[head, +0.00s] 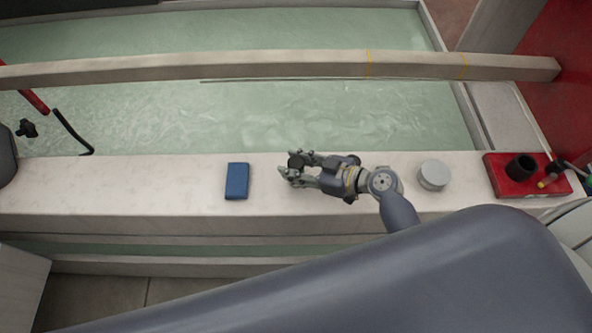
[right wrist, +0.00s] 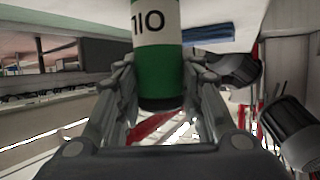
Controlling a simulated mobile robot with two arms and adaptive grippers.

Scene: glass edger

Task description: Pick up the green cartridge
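The green cartridge (right wrist: 160,75) has a white label band with dark characters and stands between the two fingers of my right gripper (right wrist: 160,70) in the right wrist view. The fingers press close on both its sides. In the head view my right gripper (head: 292,171) is low over the pale ledge, pointing left. Only the dark round end of the cartridge (head: 296,161) shows there, between the fingertips. I cannot tell whether its lower end touches the ledge. My left gripper is not in view.
A blue box (head: 237,181) lies on the ledge (head: 130,190) left of the gripper. A grey-white round puck (head: 433,175) stands to the right, then a red tray (head: 505,185) with a black cup (head: 520,166). Behind is a water basin (head: 300,120) crossed by a beam (head: 250,66).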

